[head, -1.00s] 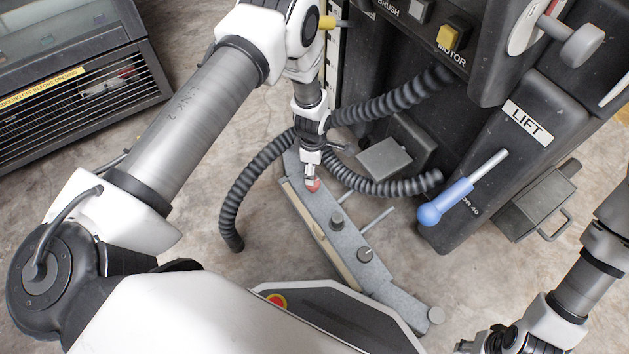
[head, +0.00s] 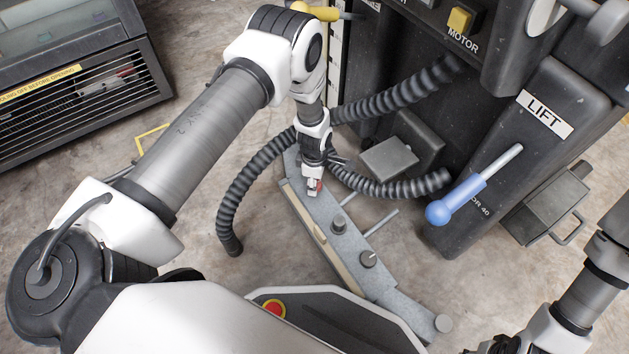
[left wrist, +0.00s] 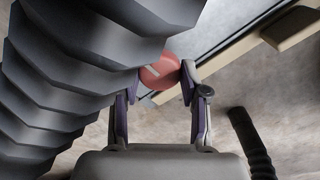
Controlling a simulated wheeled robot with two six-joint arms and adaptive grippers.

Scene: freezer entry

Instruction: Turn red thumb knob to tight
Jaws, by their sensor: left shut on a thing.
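The red thumb knob (head: 320,184) sits at the far end of a long grey metal bar (head: 325,215) low over the floor. My left gripper (head: 314,189) points down at that end and covers most of the knob. In the left wrist view the red knob (left wrist: 160,70) has a pale mark across its face. It lies between the two fingertips of my left gripper (left wrist: 160,84), which are shut on its sides. My right gripper (head: 485,346) is only partly in view at the bottom edge, and its jaws cannot be made out.
Ribbed black hoses (head: 240,190) run close to the left gripper, and one fills the left of the wrist view. A black machine with a blue-handled LIFT lever (head: 455,201) stands right. Bare floor lies left.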

